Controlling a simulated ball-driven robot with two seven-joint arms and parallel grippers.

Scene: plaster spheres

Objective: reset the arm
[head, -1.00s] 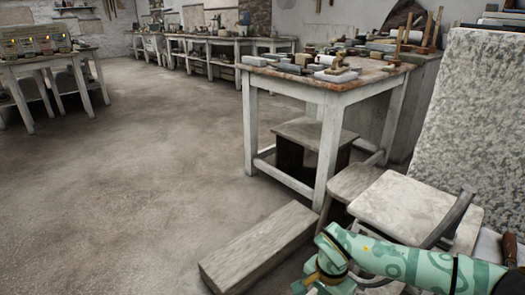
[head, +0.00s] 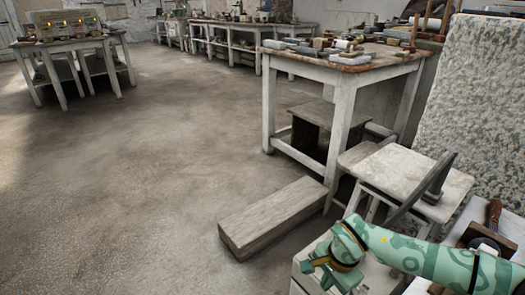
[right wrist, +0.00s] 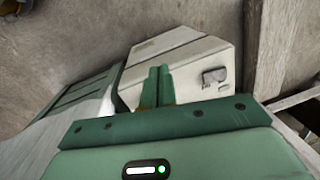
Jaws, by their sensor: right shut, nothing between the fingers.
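My right arm, pale green with darker patterns, comes in from the lower right in the head view. Its gripper (head: 322,274) hangs at the lower middle right, in front of a pale stool or box and apart from the worktable. In the right wrist view its two green fingers (right wrist: 157,87) stand side by side, pressed together with nothing between them. My left gripper does not show.
A wooden block (head: 272,215) lies on the floor left of my right arm. A cluttered worktable (head: 340,72) is farther back. The floor on the left (head: 120,190) is clear.

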